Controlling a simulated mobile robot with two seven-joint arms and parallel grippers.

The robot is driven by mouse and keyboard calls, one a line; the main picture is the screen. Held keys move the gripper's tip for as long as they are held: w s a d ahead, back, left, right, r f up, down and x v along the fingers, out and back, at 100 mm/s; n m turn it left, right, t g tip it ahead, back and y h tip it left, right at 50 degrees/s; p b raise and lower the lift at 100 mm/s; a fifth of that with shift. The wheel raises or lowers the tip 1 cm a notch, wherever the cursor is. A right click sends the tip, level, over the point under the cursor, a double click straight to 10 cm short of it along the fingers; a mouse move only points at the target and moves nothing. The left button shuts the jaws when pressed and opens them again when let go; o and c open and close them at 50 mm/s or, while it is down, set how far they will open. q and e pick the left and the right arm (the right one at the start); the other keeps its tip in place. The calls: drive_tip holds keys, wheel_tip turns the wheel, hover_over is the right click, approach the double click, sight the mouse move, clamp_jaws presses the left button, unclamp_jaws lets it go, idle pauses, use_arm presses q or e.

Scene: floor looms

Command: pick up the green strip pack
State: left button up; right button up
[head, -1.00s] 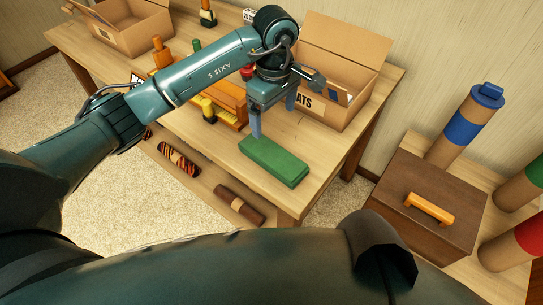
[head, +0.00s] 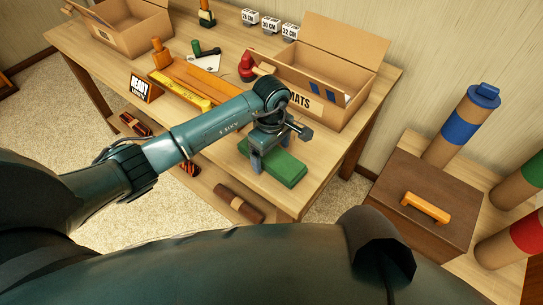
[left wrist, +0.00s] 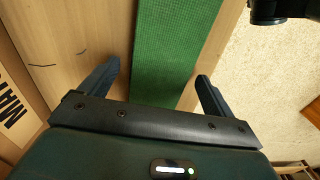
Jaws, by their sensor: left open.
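The green strip pack (head: 287,170) lies flat near the front right corner of the wooden table. My left gripper (head: 270,152) is open and empty just above it, covering its far left part in the head view. In the left wrist view the pack (left wrist: 168,50) runs lengthwise between the two spread fingers of the same gripper (left wrist: 155,85). The right finger is close to the pack's edge, and the left finger has a wider gap. I cannot tell whether either touches. My right gripper is not in view.
An open cardboard box marked MATS (head: 303,98) stands behind the pack. Wooden tools with a yellow bar (head: 185,92) lie left of it. A brown roll (head: 238,203) rests on the lower shelf. A dark box with an orange handle (head: 428,207) stands at right.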

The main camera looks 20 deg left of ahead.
use_arm(q)
drive_tip(key=c, duration=1.1)
